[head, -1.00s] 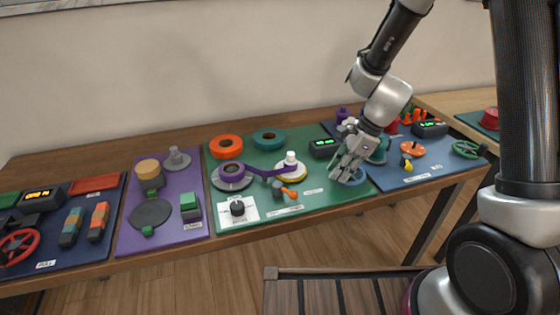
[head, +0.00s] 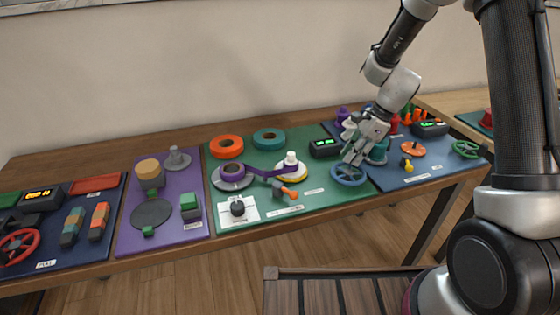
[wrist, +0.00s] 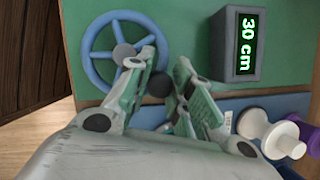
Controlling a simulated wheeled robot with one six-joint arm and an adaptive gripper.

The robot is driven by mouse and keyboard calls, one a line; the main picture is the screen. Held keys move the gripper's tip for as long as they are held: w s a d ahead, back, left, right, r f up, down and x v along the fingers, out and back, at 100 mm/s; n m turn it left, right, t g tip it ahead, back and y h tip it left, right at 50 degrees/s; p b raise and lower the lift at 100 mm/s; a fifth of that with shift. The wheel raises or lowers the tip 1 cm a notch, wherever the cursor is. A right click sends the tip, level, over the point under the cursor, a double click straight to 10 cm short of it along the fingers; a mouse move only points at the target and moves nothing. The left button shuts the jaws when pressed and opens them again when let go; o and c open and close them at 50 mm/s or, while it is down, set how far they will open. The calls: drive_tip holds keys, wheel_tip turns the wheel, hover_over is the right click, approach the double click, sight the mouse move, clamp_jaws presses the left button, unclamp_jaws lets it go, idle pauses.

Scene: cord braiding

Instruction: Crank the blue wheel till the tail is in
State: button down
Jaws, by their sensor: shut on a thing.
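The blue wheel (head: 348,183) lies at the right front of the green board; it also shows in the wrist view (wrist: 88,70). A grey hub sits at its middle and a dark knob (wrist: 160,86) at its rim. My gripper (head: 356,158) is at the wheel's far side, its fingers (wrist: 162,70) on either side of the dark knob and shut on it. The purple cord (head: 262,172) runs from the purple-centred disc (head: 231,177) to the white post (head: 290,161). I cannot make out a loose cord end. The display (wrist: 238,44) reads 30 cm.
Orange (head: 227,147) and teal (head: 269,139) rings lie at the back of the green board. An orange lever (head: 289,192) and a black knob (head: 237,207) are at its front. A blue board (head: 415,178) with several parts adjoins on the right.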

sight(352, 183)
drive_tip(key=s+d, duration=0.1)
drive_tip(key=s, duration=0.1)
drive_tip(key=s+d, duration=0.2)
drive_tip(key=shift+s, duration=0.25)
drive_tip(key=s, duration=0.1)
drive_tip(key=s+a, duration=0.2)
drive_tip(key=s, duration=0.1)
drive_tip(key=shift+s+a, duration=0.35)
drive_tip(key=shift+a, duration=0.3)
